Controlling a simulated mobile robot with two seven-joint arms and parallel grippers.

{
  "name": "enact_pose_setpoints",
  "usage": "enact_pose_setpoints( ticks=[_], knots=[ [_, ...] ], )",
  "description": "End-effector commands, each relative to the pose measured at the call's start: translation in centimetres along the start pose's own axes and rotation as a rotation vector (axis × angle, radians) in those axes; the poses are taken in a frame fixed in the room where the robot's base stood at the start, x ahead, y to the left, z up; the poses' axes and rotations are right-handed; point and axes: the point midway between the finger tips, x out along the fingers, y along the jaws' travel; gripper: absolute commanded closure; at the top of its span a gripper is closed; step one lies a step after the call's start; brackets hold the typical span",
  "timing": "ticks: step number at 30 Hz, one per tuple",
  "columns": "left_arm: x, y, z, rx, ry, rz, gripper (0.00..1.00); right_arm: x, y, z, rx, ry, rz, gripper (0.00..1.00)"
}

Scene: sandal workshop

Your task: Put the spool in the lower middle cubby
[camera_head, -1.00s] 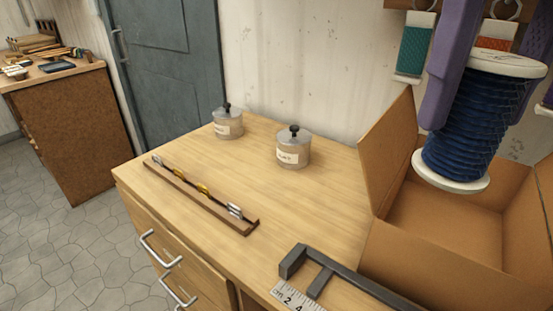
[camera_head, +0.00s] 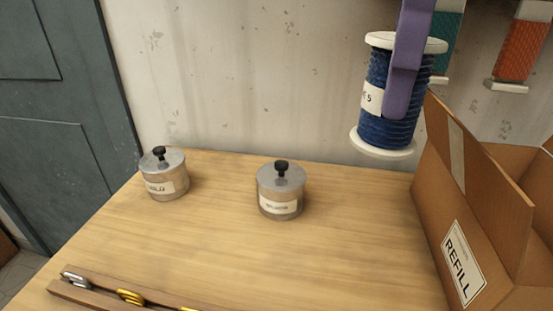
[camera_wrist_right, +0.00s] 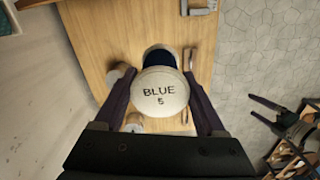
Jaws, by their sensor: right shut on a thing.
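The spool (camera_head: 379,118) of dark blue thread has white flanges and a white side label. It hangs nearly upright in the air at the upper right of the head view. My right gripper (camera_head: 398,105) is shut on it, with one purple finger in front. In the right wrist view the spool's end cap (camera_wrist_right: 160,98) reads BLUE 5 and sits between both fingers of the right gripper (camera_wrist_right: 164,85). My left gripper (camera_wrist_right: 262,112) shows small at the right of that view, its fingers apart and empty.
Two lidded tins, one at left (camera_head: 165,175) and one in the middle (camera_head: 281,190), stand on the wooden bench top (camera_head: 230,245). An open cardboard box (camera_head: 440,200) marked REFILL is at right. A teal spool (camera_head: 446,40) and an orange spool (camera_head: 522,45) hang on the wall.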

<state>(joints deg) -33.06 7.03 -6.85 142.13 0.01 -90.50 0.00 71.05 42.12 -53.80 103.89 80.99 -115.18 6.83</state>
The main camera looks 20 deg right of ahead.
Motion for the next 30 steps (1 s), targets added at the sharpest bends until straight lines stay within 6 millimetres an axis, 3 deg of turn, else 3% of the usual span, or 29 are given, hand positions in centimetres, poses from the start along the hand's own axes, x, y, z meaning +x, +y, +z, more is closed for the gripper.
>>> enact_pose_setpoints(
  ticks=[3,9,14,17,30],
  knots=[
    [1.4,0.1,0.6,0.000,-0.003,0.002,0.00,1.7,0.8,0.4,-0.238,-0.001,-0.001,0.87],
    [2.5,0.3,1.0,-0.003,-0.005,0.005,0.00,3.2,1.7,0.9,-0.574,-0.002,0.001,0.87],
    [2.8,0.4,1.1,-0.006,-0.005,0.007,0.00,3.8,2.0,1.1,-0.706,-0.003,0.000,0.87],
    [3.4,0.4,1.3,-0.006,-0.005,0.007,0.00,5.1,2.1,1.2,-0.737,-0.004,-0.002,0.87],
    [5.0,0.4,1.8,-0.004,-0.005,0.005,0.00,16.8,2.0,1.4,-0.738,-0.007,-0.003,0.87]
  ],
)
